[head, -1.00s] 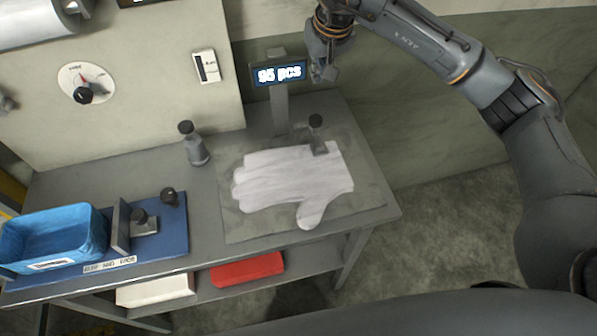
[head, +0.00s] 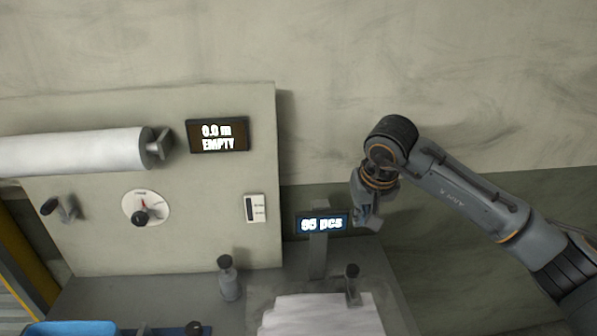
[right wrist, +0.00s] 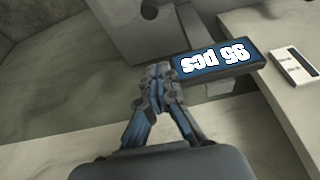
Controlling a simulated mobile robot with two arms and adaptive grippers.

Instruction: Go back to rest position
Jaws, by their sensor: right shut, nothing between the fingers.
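My right gripper (head: 366,220) hangs in the air to the right of the small display reading "95 pcs" (head: 321,223), above the back right of the bench. In the right wrist view its fingers (right wrist: 158,72) are closed together with nothing between them, and the display (right wrist: 219,63) shows upside down beside them. My left gripper is not in view.
A white roll (head: 70,151) is mounted on the panel at left, near a screen reading "0.0 m EMPTY" (head: 217,136). A dial (head: 145,208) and a grey bottle-like post (head: 228,278) are below. A blue bin (head: 70,328) is at lower left. The wall at right is clear.

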